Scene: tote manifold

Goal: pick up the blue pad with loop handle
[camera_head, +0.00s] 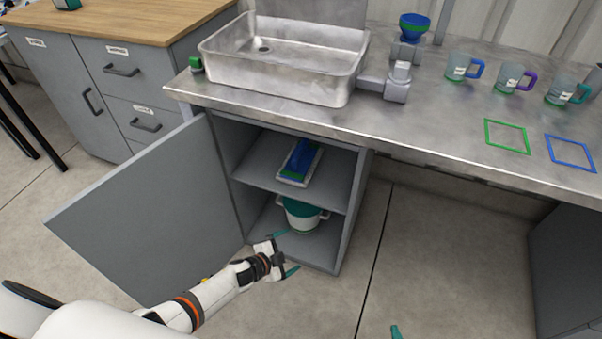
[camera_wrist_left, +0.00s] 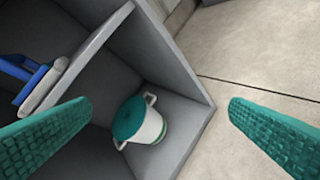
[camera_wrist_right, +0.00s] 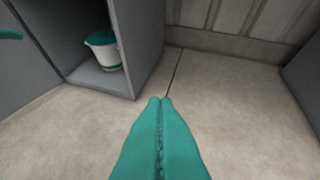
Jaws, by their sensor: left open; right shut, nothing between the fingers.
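The blue pad (camera_head: 303,158) lies in a pale tray (camera_head: 284,179) on the upper shelf of the open cabinet under the sink. In the left wrist view the blue pad (camera_wrist_left: 33,82) is partly seen at the left edge, above the shelf's front edge; its loop handle cannot be made out clearly. My left gripper (camera_head: 287,252) is open and empty in front of the cabinet's lower part, below and in front of the pad. My right gripper (camera_wrist_right: 160,101) is shut and empty over the floor, right of the cabinet; only a fingertip shows in the head view.
A white pot with a teal lid (camera_head: 301,213) stands on the cabinet floor under the shelf. The open door (camera_head: 150,200) swings out left. The counter (camera_head: 440,125) above carries a sink (camera_head: 285,75) and several mugs. Floor to the right is clear.

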